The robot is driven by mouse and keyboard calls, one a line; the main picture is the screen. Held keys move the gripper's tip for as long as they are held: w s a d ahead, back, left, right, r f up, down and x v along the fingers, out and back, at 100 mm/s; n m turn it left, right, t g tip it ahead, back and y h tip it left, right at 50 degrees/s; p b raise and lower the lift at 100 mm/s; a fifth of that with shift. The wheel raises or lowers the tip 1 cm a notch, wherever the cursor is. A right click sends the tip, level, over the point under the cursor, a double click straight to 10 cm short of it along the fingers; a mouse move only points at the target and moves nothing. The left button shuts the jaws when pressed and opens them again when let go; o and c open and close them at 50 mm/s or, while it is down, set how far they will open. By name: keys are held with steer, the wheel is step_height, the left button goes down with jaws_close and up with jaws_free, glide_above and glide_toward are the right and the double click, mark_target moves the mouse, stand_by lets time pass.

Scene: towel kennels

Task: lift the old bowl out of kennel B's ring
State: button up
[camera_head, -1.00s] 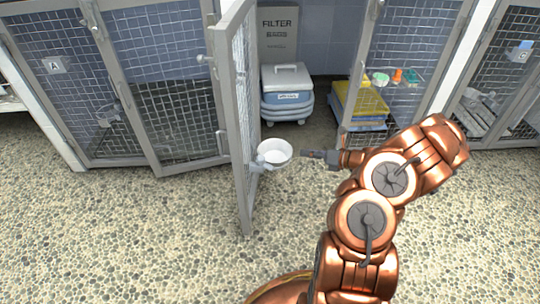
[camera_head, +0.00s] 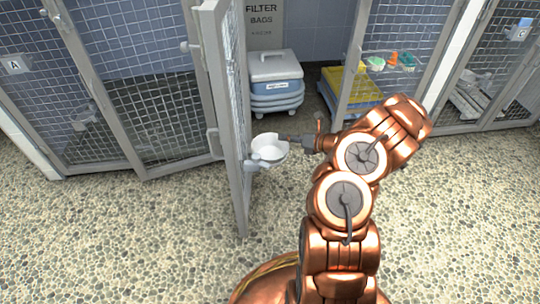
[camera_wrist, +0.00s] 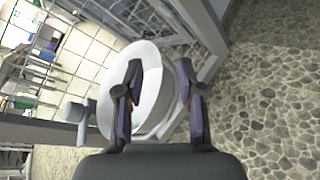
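The white bowl (camera_head: 269,146) sits in the pale ring holder (camera_head: 258,161) on the open mesh door (camera_head: 238,120) in the middle of the head view. No letter shows on this door. My gripper (camera_head: 288,139) is at the bowl's right rim, reaching in from the right. In the wrist view the bowl (camera_wrist: 150,80) lies beyond and between my two spread fingers (camera_wrist: 157,82), and nothing is clamped between them. Whether a finger touches the rim cannot be told. Part of the ring is hidden behind the bowl.
Closed kennel A (camera_head: 14,65) is at left, kennel C (camera_head: 522,30) at right. A blue-and-white bin (camera_head: 275,78) and a yellow crate (camera_head: 345,88) stand behind. The pebbled floor in front is clear.

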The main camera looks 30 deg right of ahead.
steer(key=shift+x, duration=1)
steer(key=shift+c, duration=0.3)
jaws_close()
